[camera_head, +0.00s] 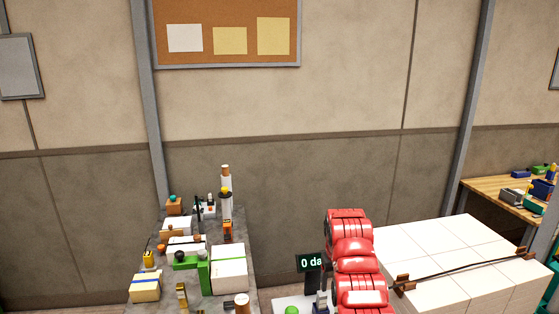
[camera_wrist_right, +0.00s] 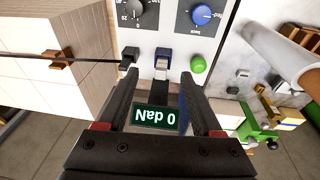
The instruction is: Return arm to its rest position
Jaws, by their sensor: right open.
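My right gripper (camera_wrist_right: 160,80) shows in the right wrist view with its two dark fingers apart and nothing gripped between them. Beyond the fingers is a light machine panel (camera_wrist_right: 178,45) with knobs and a green button (camera_wrist_right: 198,64). A small display reading "0 daN" (camera_wrist_right: 157,118) shows between the fingers, and also in the head view (camera_head: 311,262). In the head view my red arm (camera_head: 351,255) rises at the bottom centre; its gripper is not clearly visible there. My left gripper is in neither view.
A pallet-sized stack of white reams (camera_head: 450,250) stands at right, crossed by a dark strap (camera_head: 460,269) with brown corner pieces. A cluttered grey table (camera_head: 242,249) stands left of my arm. A wooden bench (camera_head: 485,195) is at far right.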

